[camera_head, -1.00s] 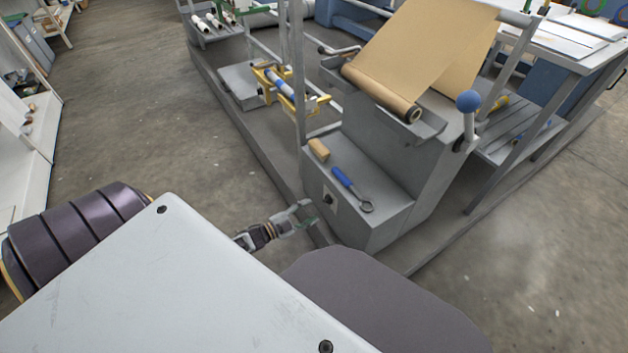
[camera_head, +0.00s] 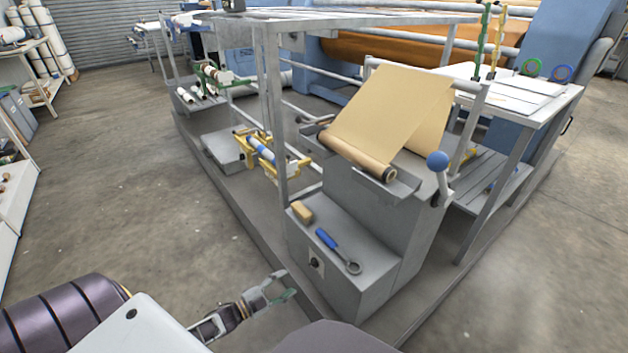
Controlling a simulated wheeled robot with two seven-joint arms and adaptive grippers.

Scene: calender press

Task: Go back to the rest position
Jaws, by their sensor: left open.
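My left gripper (camera_head: 281,287) is in the lower middle of the head view, beside the front left corner of the grey machine base. It is open, and I see nothing between its fingers. The calender press (camera_head: 345,285) stands in front of me, with a brown sheet (camera_head: 378,114) running over a roll. My right gripper is not in view.
A yellow-ended roller holder (camera_head: 262,150) sits on the left part of the frame. White shelves (camera_head: 12,215) line the left edge. The concrete floor is clear to the left and right of the machine.

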